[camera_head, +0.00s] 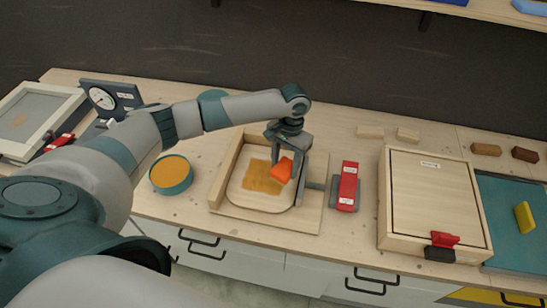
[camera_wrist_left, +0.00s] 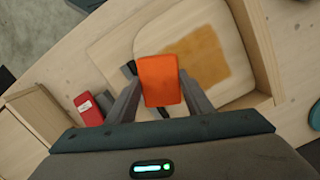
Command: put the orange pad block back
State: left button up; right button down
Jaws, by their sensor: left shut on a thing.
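The orange pad block (camera_head: 282,170) is held in my left gripper (camera_head: 287,160). The left wrist view shows the orange pad block (camera_wrist_left: 160,80) between the two fingers of my left gripper (camera_wrist_left: 160,95), which is shut on it. The block is over a pale chair-seat form (camera_head: 262,200) with a brownish-orange patch (camera_head: 262,178) on it. The patch also shows in the left wrist view (camera_wrist_left: 203,58). I cannot tell whether the block touches the form. My right gripper is not in view.
A red clamp (camera_head: 348,186) stands just right of the form. A round orange-topped tub (camera_head: 171,174) is to its left. A lidded wooden box (camera_head: 432,198) and a teal tray (camera_head: 515,215) with a yellow block (camera_head: 524,218) are further right. Several small wooden blocks lie behind.

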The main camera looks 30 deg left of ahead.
pick_arm(q)
jog(key=s+d+r+b, duration=0.2)
jog(key=s+d+b, duration=0.1)
jog(key=s+b, duration=0.3)
jog(key=s+d+r+n+b, duration=0.1)
jog(key=s+d+b, duration=0.3)
jog(key=b, duration=0.5)
jog(key=shift+s+r, duration=0.75)
jog(key=shift+s, duration=0.45)
jog(key=shift+a, duration=0.1)
